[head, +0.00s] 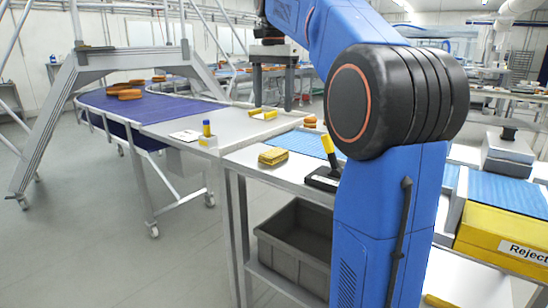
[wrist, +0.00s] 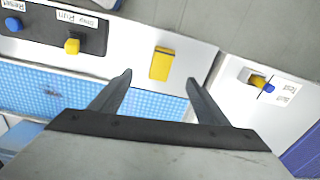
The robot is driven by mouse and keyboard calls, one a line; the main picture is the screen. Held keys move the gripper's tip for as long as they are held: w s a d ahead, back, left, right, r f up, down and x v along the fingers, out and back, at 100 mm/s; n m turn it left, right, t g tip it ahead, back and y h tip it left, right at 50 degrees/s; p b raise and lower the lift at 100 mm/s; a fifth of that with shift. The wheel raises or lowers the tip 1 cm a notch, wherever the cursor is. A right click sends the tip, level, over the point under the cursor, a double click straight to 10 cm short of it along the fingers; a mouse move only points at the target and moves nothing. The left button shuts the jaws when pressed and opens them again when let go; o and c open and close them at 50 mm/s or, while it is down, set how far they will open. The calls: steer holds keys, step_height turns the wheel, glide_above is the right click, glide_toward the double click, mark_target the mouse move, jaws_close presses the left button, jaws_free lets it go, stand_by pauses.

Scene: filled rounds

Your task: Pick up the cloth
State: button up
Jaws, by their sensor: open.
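The cloth (head: 273,156) is a small folded yellow pad lying on the metal table near its left end. It also shows in the wrist view (wrist: 161,63), beyond and between my fingertips. My gripper (head: 272,103) is open and empty, pointing down above and behind the cloth in the head view. In the wrist view the two dark fingers of my gripper (wrist: 158,77) stand apart, with nothing between them. The cloth appears clear of the fingers.
A black control box (head: 322,179) with a yellow lever stands right of the cloth. A blue belt (head: 305,143) runs behind it. A grey crate (head: 295,240) sits on the shelf below. A yellow "Reject" bin (head: 500,235) is at right. Brown rounds (head: 129,94) lie on the curved conveyor.

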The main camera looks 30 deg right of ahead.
steer(key=w+d+r+m, duration=0.1)
steer(key=w+d, duration=0.1)
glide_above(274, 152)
step_height(274, 152, down, 11)
steer(key=shift+s+f, duration=0.1)
steer(key=shift+s, duration=0.05)
steer(key=shift+a+f, duration=0.1)
steer(key=shift+f, duration=2.7)
steer(key=c, duration=1.1)
